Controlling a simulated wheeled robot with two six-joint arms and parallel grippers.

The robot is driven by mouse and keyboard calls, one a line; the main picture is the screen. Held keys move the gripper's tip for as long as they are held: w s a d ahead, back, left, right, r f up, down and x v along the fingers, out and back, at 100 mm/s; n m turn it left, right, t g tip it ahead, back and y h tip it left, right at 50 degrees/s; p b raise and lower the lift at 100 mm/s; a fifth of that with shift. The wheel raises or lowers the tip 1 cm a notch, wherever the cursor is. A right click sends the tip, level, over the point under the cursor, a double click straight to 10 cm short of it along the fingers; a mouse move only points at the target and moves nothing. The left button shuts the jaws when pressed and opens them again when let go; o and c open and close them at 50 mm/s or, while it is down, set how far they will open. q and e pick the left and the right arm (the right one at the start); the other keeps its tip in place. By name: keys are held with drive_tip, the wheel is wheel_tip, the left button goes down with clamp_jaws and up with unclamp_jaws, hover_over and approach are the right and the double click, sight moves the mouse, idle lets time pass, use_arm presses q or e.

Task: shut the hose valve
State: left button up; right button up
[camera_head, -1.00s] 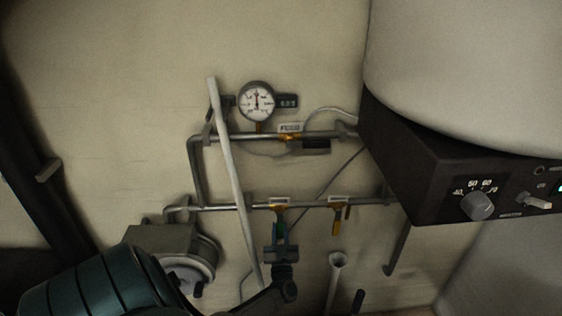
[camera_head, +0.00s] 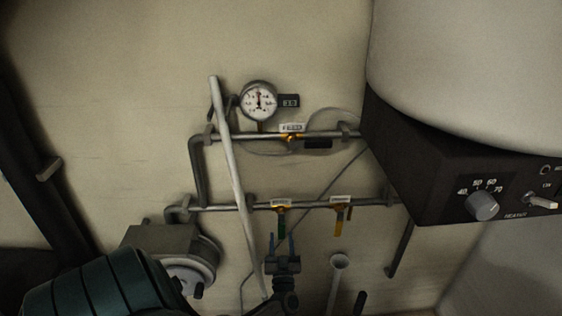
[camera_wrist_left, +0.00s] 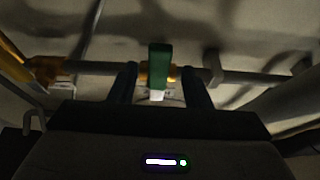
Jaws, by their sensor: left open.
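Two valves sit on the lower pipe (camera_head: 310,205). The left one has a green lever (camera_head: 282,224) and the right one a yellow lever (camera_head: 338,224); both levers hang down, across the pipe. Small labels sit above them, too small to read, so I cannot tell which is the hose valve. My left gripper (camera_head: 281,241) is open just below the green lever. In the left wrist view the green lever (camera_wrist_left: 159,62) shows between the two spread fingers, with a gap on each side. My right gripper is not in view.
An upper pipe (camera_head: 245,137) carries a valve labelled FEED (camera_head: 291,134), under a round gauge (camera_head: 259,101). A pale slanted pole (camera_head: 229,165) crosses both pipes on the left. A dark heater box (camera_head: 440,170) juts out at the right. A funnel-topped tube (camera_head: 338,268) stands below the yellow lever.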

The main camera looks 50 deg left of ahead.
use_arm(q)
drive_tip(key=b+v, duration=0.1)
drive_tip(key=v, duration=0.6)
drive_tip(key=shift+s+d+f+b, duration=0.15)
drive_tip(key=shift+s+d+b, duration=0.1)
drive_tip(key=shift+b, duration=0.15)
